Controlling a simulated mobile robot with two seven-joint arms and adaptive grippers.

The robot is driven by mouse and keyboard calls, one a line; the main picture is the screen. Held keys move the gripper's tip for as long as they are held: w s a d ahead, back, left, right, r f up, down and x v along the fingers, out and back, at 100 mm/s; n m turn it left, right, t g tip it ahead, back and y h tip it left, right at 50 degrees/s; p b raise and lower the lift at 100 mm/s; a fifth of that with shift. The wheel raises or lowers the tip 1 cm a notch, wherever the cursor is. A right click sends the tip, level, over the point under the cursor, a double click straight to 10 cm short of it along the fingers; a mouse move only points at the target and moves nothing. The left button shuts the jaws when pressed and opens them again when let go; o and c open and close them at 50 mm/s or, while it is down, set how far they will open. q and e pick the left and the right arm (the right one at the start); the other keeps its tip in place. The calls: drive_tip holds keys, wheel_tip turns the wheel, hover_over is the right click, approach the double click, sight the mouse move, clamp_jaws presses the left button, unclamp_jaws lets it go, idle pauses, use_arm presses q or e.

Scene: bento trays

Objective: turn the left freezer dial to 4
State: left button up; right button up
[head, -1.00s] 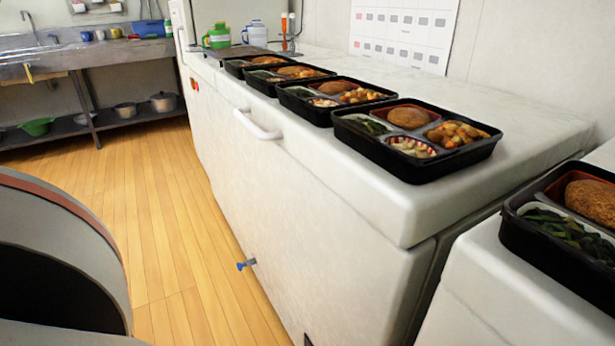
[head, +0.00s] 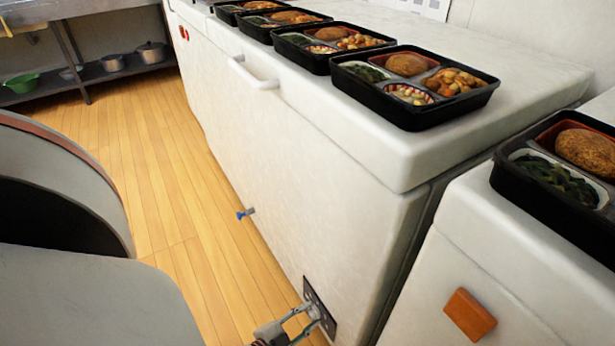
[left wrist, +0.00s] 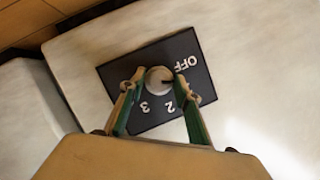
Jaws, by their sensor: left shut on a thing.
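The left freezer's dial panel (head: 320,309) is a black plate low on the white freezer's front, near its right end. In the left wrist view, the dark panel (left wrist: 117,72) shows OFF, 2 and 3 in white. The dial (left wrist: 158,78) is a round pale knob with a dark mark towards its lower right; I cannot tell the exact setting. My left gripper (head: 308,320) is at the panel. In the left wrist view, its two fingers (left wrist: 159,83) are shut on the dial, one on each side, and cover part of the markings. My right gripper is not in view.
Several bento trays (head: 412,120) stand along the freezer top. A white handle (head: 252,76) and a blue-tipped valve (head: 245,213) stick out of its front. An adjacent freezer at right has an orange square (head: 470,314) and another tray. Wooden floor (head: 150,190) is clear.

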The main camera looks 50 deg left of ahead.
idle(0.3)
use_arm(q)
drive_tip(key=o, duration=0.8)
drive_tip(key=shift+o, duration=0.2)
drive_tip(key=v, duration=1.2)
drive_tip(key=shift+d, duration=0.1)
drive_tip(key=shift+c, duration=0.2)
